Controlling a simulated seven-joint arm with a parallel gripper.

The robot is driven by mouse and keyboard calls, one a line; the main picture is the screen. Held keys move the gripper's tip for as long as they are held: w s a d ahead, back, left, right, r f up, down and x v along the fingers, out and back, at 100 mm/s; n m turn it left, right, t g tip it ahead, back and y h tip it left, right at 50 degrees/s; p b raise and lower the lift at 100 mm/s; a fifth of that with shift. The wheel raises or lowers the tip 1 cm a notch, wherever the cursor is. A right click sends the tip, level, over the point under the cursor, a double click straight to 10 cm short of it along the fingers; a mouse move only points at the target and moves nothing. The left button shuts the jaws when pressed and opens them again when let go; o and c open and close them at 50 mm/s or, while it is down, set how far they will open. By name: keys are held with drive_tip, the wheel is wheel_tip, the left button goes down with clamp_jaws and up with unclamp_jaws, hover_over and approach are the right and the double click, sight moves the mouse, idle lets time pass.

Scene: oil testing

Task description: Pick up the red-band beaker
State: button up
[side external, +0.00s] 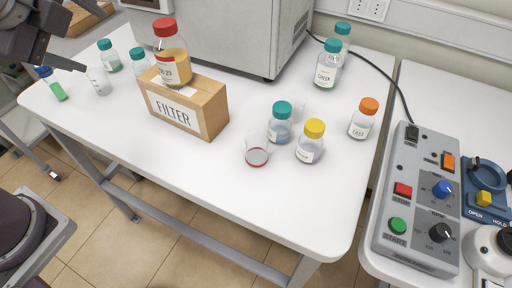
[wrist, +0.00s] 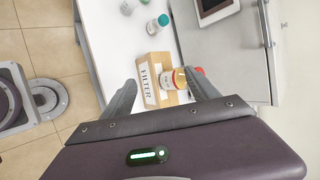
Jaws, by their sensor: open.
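The red-band beaker (side external: 257,153) is a small clear glass with a red band at its base. It stands upright on the white table right of the FILTER box in the side view. It does not show in the wrist view. My gripper (side external: 94,41) is at the upper left of the side view, partly cut off by the frame, far from the beaker. In the wrist view my gripper (wrist: 162,87) has its two fingers spread, with nothing held between them.
A teal-capped bottle (side external: 281,124) and a yellow-capped bottle (side external: 311,142) stand close right of the beaker. A control box (side external: 420,200) is at right. The table front is clear.

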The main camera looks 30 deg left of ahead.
drive_tip(key=w+d+f+m+t+h, duration=0.1)
drive_tip(key=w+d+m+t+h, duration=0.25)
drive_tip(key=d+m, duration=0.8)
drive_tip(key=w+d+f+m+t+h, duration=0.1)
drive_tip(key=w+d+m+t+h, duration=0.2)
drive_tip(key=d+m, duration=0.85)
drive_tip(key=n, duration=0.2)
approach(262, 143)
drive_tip(key=w, duration=0.1)
drive_tip(key=w+d, duration=0.1)
drive_tip(key=w, duration=0.1)
drive_tip(key=shift+w+d+f+g+y, duration=0.15)
drive_tip(key=shift+d+f+g+y, duration=0.05)
drive_tip(key=shift+d+g+y, duration=0.15)
drive_tip(key=x, duration=0.7)
drive_tip(key=shift+a+f, duration=0.15)
drive_tip(key=shift+a, duration=0.25)
drive_tip(key=c, duration=1.5)
drive_tip(key=shift+o, duration=0.2)
